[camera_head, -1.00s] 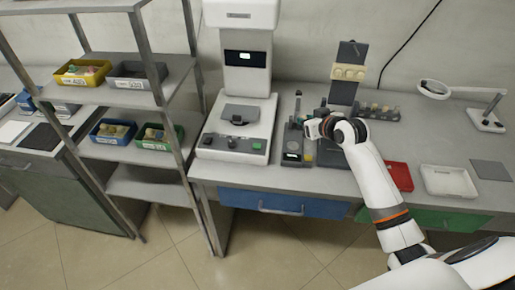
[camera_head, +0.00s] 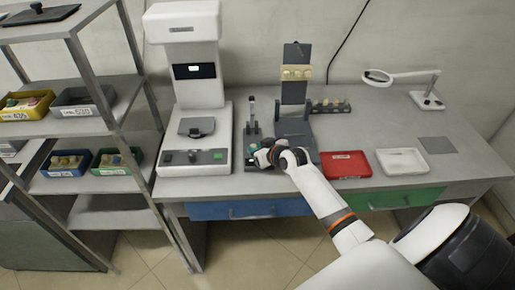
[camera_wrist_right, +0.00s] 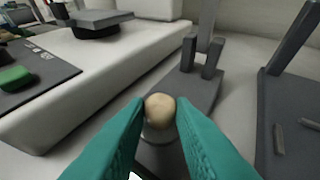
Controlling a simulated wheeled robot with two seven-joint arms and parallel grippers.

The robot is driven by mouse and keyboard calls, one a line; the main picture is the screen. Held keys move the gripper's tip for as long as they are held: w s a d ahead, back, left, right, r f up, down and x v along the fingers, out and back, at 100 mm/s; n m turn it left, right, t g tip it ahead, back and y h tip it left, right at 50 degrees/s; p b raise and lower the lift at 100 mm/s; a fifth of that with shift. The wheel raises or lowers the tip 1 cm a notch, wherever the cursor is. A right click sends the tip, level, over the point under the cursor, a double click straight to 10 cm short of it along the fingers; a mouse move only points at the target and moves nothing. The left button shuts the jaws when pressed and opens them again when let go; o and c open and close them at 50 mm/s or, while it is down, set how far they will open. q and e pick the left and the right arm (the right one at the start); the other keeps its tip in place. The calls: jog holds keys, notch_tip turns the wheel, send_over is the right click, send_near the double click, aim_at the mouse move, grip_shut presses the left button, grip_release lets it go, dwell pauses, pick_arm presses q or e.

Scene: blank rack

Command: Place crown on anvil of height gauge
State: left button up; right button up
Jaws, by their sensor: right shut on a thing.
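The crown (camera_wrist_right: 160,108) is a small, rounded, cream-coloured piece between the teal fingertips in the right wrist view. My right gripper (camera_wrist_right: 160,122) is shut on it. In the head view my right gripper (camera_head: 258,152) is over the front part of the height gauge (camera_head: 252,128), which has a dark base and an upright post. The gauge also shows in the right wrist view (camera_wrist_right: 197,92). A pale round anvil (camera_wrist_right: 158,134) is directly below the crown; I cannot tell whether they touch. My left gripper is not in view.
A large white machine (camera_head: 195,105) stands left of the gauge. A dark stand (camera_head: 292,105) with cream pieces is to the right. A red tray (camera_head: 346,165) and a white tray (camera_head: 402,161) lie further right. A shelf rack (camera_head: 90,130) is at the left.

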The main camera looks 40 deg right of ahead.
jog(key=o, duration=0.9)
jog(key=shift+f, duration=0.1)
jog(key=shift+s+r, duration=0.1)
jog(key=shift+r, duration=0.15)
jog(key=v, duration=1.1)
jog(key=shift+s+r, duration=0.15)
jog(key=shift+s, duration=0.25)
